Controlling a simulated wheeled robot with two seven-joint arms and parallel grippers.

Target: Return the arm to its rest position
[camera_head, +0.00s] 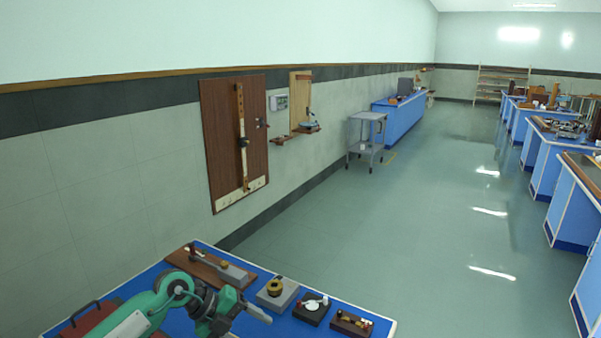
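My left arm, green and grey, comes in from the bottom left over the blue bench top (345,304). Its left gripper (257,312) points right, above the front part of the bench. The fingers are small and seen from the side, so I cannot tell whether they are open or shut. No held object can be made out at the fingertips. My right arm and gripper are not in view.
On the bench are a wooden board with a fitting (208,268), a grey block with a brass ring (277,291), a dark box with a white disc (311,308) and a brown block (351,322). A grey trolley (367,130) stands by the wall. The aisle floor is clear.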

